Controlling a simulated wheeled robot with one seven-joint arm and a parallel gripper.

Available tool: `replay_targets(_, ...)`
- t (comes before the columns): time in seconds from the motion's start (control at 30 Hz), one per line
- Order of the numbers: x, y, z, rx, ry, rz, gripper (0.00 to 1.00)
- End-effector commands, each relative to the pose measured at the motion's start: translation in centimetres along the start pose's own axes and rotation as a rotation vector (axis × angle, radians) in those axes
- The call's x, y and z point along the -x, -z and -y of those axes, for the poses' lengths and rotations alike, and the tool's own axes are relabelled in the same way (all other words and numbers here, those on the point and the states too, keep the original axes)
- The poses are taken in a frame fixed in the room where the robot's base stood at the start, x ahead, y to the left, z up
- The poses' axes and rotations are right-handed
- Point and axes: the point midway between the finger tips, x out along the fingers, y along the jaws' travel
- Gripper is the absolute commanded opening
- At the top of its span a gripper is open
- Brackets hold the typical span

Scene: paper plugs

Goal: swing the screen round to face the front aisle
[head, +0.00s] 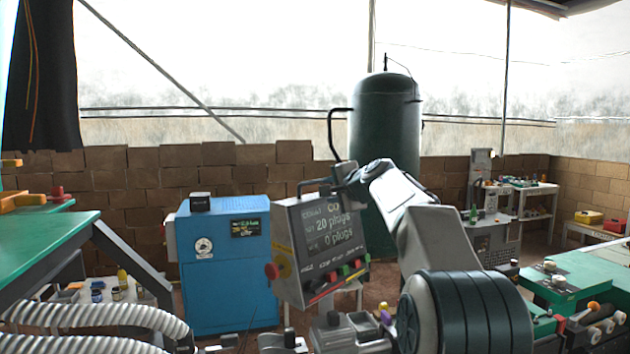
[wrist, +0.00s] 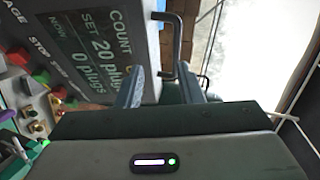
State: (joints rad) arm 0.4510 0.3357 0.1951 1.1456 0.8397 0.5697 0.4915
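The screen (head: 325,232) is a grey box with a dark display reading "20 plugs" and "0 plugs", and coloured buttons along its lower edge. In the head view its face is turned toward me and a little right. A dark bar handle (head: 314,183) stands on its top edge. My gripper (head: 343,176) is at the handle's right end. The fingers are apart; whether either touches the handle is unclear.
A blue cabinet (head: 228,275) stands left of the screen and a dark green tank (head: 385,125) behind it. A green-topped table (head: 45,245) is at left, with ribbed hoses (head: 100,315) below. Green-topped benches (head: 575,275) are at right. Some floor shows between tank and right benches.

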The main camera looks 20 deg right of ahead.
Motion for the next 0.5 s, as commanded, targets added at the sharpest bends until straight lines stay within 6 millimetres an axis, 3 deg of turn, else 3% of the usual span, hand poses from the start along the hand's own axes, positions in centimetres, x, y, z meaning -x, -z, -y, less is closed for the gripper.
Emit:
replay_targets(0.03, -0.2, 1.2, 0.7, -0.030, 0.025, -0.013, 0.34)
replay_targets(0.13, -0.4, 2.5, 1.4, -0.067, 0.058, -0.027, 0.34)
replay_targets(0.33, -1.5, 2.9, 2.0, -0.080, 0.069, -0.029, 0.34)
replay_targets(0.5, -3.9, 2.9, 2.2, -0.079, 0.066, -0.028, 0.34)
